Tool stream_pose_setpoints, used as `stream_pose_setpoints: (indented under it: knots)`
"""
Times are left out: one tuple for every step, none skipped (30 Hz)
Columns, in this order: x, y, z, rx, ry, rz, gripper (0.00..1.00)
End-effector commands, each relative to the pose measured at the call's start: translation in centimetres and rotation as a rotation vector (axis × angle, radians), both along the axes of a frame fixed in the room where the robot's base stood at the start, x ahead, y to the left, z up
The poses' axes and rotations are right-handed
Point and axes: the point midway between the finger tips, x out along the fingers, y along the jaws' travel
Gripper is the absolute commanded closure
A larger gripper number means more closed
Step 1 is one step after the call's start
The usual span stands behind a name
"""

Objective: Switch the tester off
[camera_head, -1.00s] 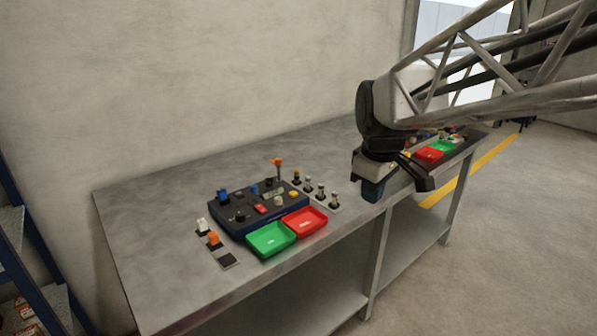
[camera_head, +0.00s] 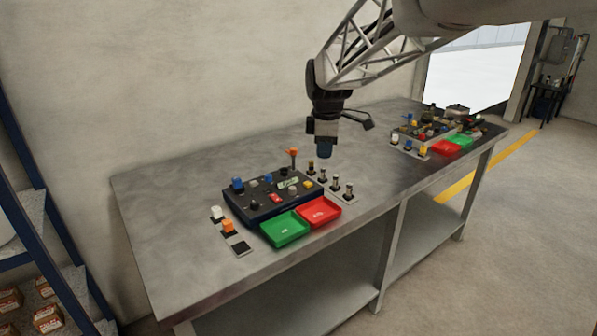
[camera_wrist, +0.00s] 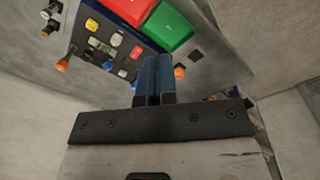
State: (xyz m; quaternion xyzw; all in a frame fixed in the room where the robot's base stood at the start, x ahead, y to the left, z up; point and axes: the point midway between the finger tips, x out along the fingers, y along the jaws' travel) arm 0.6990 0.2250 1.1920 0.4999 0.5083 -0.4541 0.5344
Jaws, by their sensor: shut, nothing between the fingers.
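The near tester (camera_head: 262,209) is a dark blue box on the bench, with a small display (camera_head: 287,183), a red switch (camera_head: 276,198), a yellow button (camera_head: 308,184), blue parts and dark knobs on top. An orange-tipped lever (camera_head: 293,154) stands upright at its back edge. In the wrist view the display (camera_wrist: 100,45) and the lever's orange tip (camera_wrist: 62,64) show, and the fingers hide part of the panel. My gripper (camera_head: 325,152) points down, behind and right of the tester, above the bench and apart from it. Its blue fingers (camera_wrist: 158,62) are shut and empty.
A green tray (camera_head: 284,232) and a red tray (camera_head: 320,212) lie in front of the tester. Several small upright plugs stand on its right, with white and orange pieces on its left. A second similar panel (camera_head: 425,130) stands at the bench's far right. The bench between is clear.

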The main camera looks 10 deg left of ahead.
Motion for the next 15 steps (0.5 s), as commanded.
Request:
stream_pose_setpoints:
  knots:
    - [0.8,0.9,-0.4,-0.003,0.004,0.035,1.00]
    - [1.2,1.4,-0.6,-0.005,0.007,0.057,1.00]
    - [1.8,2.1,-0.7,-0.007,0.008,0.088,1.00]
    - [2.2,2.6,-0.9,-0.009,0.010,0.110,1.00]
    - [2.7,3.1,-1.1,-0.011,0.012,0.132,1.00]
    - [3.2,3.8,-1.3,-0.013,0.014,0.163,1.00]
    - [3.6,4.3,-1.5,-0.015,0.017,0.186,1.00]
    - [4.0,4.8,-1.8,-0.017,0.018,0.208,1.00]
    - [4.6,5.5,-2.0,-0.018,0.020,0.239,1.00]
    - [4.9,6.0,-2.2,-0.020,0.022,0.260,1.00]
    - [5.4,6.5,-2.5,-0.022,0.023,0.283,1.00]
    - [5.9,7.3,-2.7,-0.023,0.025,0.314,1.00]
    - [6.2,7.8,-2.9,-0.025,0.026,0.336,1.00]
    - [6.6,8.4,-3.2,-0.026,0.029,0.360,1.00]
    - [7.1,9.1,-3.5,-0.028,0.030,0.390,1.00]
